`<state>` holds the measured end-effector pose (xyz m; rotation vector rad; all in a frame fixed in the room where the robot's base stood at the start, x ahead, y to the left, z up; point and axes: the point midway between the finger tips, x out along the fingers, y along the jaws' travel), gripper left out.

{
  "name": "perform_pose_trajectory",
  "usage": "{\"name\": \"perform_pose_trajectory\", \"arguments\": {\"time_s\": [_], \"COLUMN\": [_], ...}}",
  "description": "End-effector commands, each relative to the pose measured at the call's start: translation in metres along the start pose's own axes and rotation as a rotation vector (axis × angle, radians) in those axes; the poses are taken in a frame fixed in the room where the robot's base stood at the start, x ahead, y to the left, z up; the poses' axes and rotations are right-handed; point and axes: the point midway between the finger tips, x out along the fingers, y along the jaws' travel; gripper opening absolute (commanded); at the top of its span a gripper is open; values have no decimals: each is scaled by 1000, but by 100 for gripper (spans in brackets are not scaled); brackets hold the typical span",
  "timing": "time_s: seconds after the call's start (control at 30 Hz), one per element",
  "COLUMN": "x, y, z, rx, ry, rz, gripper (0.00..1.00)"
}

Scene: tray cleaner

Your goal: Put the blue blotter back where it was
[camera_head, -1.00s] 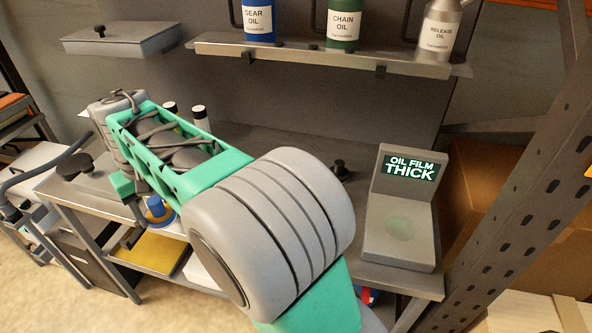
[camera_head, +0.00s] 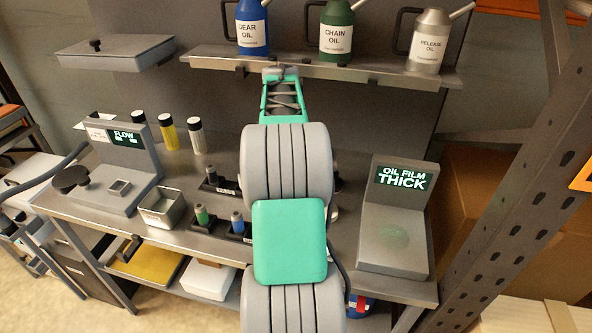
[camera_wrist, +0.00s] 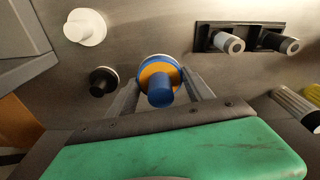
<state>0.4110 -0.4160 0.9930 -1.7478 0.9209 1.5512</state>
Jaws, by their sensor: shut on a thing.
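In the wrist view, my gripper (camera_wrist: 160,98) is shut on the blue blotter (camera_wrist: 160,88). The blotter has a blue knob pointing towards the camera, an orange ring and a blue and white rim. A finger lies on each side of it. In the head view, my arm hides the gripper and the blotter. I cannot tell how high the blotter is above the bench (camera_head: 180,240). In the wrist view, a black knobbed piece (camera_wrist: 103,81) and a white round piece (camera_wrist: 85,27) are to its left.
A black rack (camera_wrist: 218,29) with two cylinders lies right of the blotter in the wrist view. The head view shows an oil film screen (camera_head: 402,178), a flow unit (camera_head: 135,150), a metal tin (camera_head: 160,212) and a shelf (camera_head: 320,68) with oil cans.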

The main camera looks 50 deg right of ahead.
Motion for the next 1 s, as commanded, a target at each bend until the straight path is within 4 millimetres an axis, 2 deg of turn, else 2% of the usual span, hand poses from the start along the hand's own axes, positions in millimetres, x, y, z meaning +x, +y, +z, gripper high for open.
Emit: {"name": "perform_pose_trajectory", "arguments": {"time_s": [0.03,0.1,0.23,0.43,0.57,0.93,0.97,1.0], "x": [6,26,52,73,96,104,104,103], "y": [7,13,22,28,27,27,27,27], "z": [-12,-21,-36,-46,-42,-42,-42,-42], "rx": [3,2,0,-1,-2,-2,-2,-2], "ry": [-3,-5,-1,-1,-1,1,2,1], "rz": [0,0,0,0,0,0,0,0], "gripper": [12,12,12,12,12,12,61,65]}}
